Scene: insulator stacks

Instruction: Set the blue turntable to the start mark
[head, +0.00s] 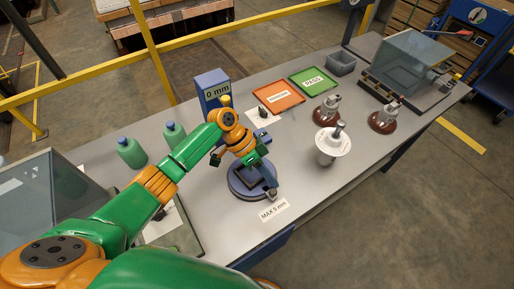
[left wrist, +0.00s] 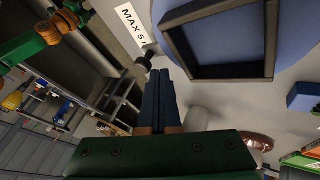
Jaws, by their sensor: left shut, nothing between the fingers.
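The blue turntable (head: 238,187) is a round disc on the grey table, carrying a dark square frame (left wrist: 272,40). Its blue surface also fills the top right of the left wrist view (left wrist: 220,42). My left gripper (head: 268,180) is over the disc's right edge, pointing down. In the left wrist view its blue fingers (left wrist: 160,100) are together with nothing between them. A small grey post (head: 272,194) stands at the disc's near right edge, close to the fingertips; contact is unclear. I cannot make out the start mark. My left arm hides part of the turntable. My right gripper is not in view.
A blue gauge post (head: 213,90) reading "0 mm" stands behind the turntable. A "MAX 5 mm" label (head: 274,210) lies in front. Orange (head: 277,97) and green (head: 313,82) trays lie behind.

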